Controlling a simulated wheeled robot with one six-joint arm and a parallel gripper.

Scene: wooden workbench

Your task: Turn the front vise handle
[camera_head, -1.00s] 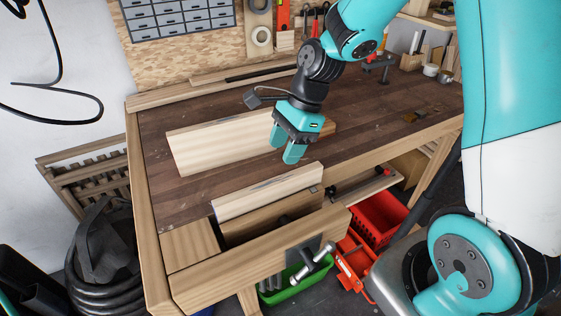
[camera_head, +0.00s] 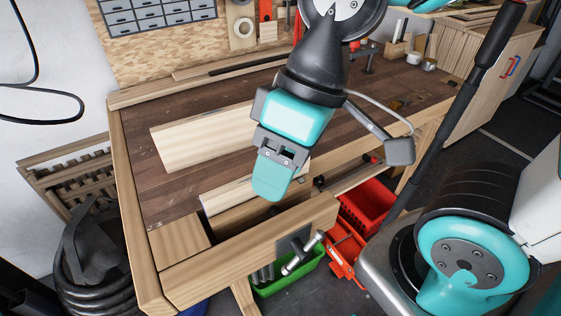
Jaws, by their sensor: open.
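The front vise handle (camera_head: 303,252) is a grey metal bar set through a screw head on a dark plate (camera_head: 291,244). The plate is on the outer face of the wooden vise jaw (camera_head: 235,257) at the bench's front. My gripper (camera_head: 271,190) is teal and points down over the vise, above and left of the handle and apart from it. It is seen edge-on, so one finger mostly hides the other. Nothing shows between the fingers. A pale board (camera_head: 222,197) stands at the vise opening, partly hidden behind my gripper.
A wide pale board (camera_head: 195,138) lies on the dark workbench top (camera_head: 170,195). Below the vise are a green bin (camera_head: 290,278), a red crate (camera_head: 368,210) and a red tool (camera_head: 344,247). A coiled black hose (camera_head: 90,255) is at the left.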

